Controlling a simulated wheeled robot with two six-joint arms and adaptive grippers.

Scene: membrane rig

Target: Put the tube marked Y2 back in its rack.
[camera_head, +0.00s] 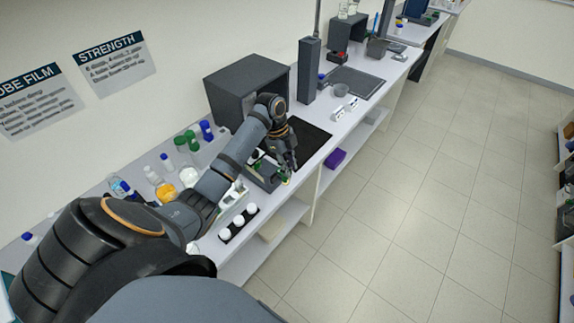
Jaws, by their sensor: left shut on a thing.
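My left gripper (288,164) reaches over the bench from the left, fingers pointing down. It is shut on a small tube (286,179) with green on it, at the bench's front edge. The tube is tiny here and mostly hidden by the fingers, so I cannot read any mark on it. A dark grey rack-like box (262,183) stands just left of the fingertips, with green showing inside it. I cannot tell whether the held tube touches this box. My right gripper is not in view.
A dark rack with white-capped bottles (238,224) stands nearer along the front edge. Green-capped bottles (187,141) and an orange item (166,193) stand behind my arm. A large grey box (246,86) and black mat (308,138) lie beyond. The floor at right is clear.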

